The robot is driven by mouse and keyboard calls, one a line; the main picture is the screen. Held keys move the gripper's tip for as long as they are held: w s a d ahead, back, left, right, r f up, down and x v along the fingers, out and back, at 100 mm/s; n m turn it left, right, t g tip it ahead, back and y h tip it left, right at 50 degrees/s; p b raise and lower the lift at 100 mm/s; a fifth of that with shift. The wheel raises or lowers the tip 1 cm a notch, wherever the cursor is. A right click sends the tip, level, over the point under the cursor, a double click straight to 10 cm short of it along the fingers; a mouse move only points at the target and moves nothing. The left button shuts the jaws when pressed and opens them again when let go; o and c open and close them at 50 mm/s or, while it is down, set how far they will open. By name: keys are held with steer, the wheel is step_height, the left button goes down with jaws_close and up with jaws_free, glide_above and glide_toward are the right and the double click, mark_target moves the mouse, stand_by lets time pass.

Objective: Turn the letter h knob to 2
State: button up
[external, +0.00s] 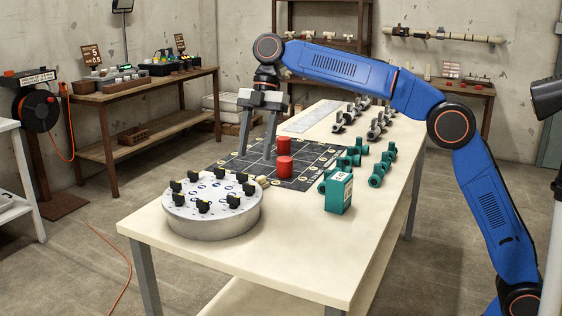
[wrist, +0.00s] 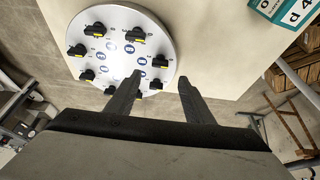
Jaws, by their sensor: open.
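A round metal dial drum (external: 213,222) stands at the near left of the table, with several black knobs with yellow marks around its top. The drum's white top also shows in the wrist view (wrist: 117,63), with blue marks in its middle. The letters by the knobs are too small to read, so I cannot tell which knob is h. My gripper (external: 256,155) is open and empty, pointing down above the dark grid mat (external: 240,164), behind and right of the drum. In the wrist view, its fingers (wrist: 160,78) are spread, apart from the knobs.
A teal labelled box (external: 339,193) and teal pipe fittings (external: 376,174) lie to the right. Grey fittings (external: 345,121) are farther back. The table's front right (external: 280,240) is clear.

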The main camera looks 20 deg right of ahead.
mark_target(249, 189)
steer(key=x, duration=0.8)
steer(key=shift+f, duration=0.25)
steer(key=c, duration=1)
